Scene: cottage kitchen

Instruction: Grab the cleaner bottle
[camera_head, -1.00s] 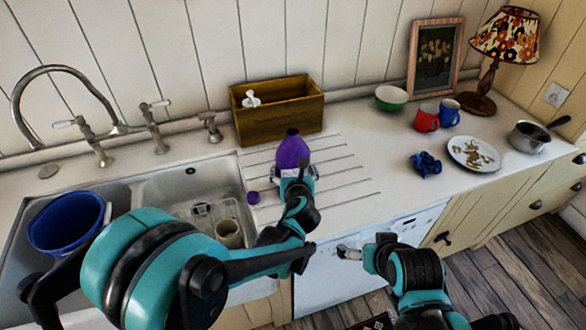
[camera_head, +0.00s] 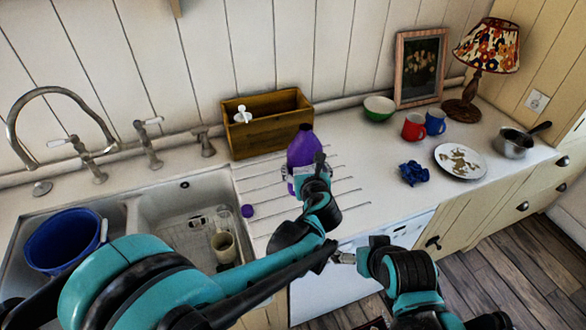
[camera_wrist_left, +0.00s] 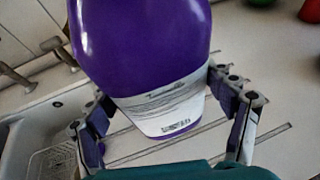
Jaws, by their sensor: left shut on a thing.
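The purple cleaner bottle (camera_head: 302,150) is upright above the ridged draining area right of the sink. My left gripper (camera_head: 308,173) is shut on it, with a finger on each side. In the left wrist view the bottle (camera_wrist_left: 140,45) fills the upper middle, with a white label on its lower part, between the fingers of my left gripper (camera_wrist_left: 168,112). The bottle appears raised off the counter. My right gripper (camera_head: 345,257) is low in front of the counter edge; its opening is too small to tell.
A small purple round thing (camera_head: 248,211) lies by the sink edge. A wooden box (camera_head: 265,135) stands behind the bottle. A blue tub (camera_head: 62,240) is in the sink.

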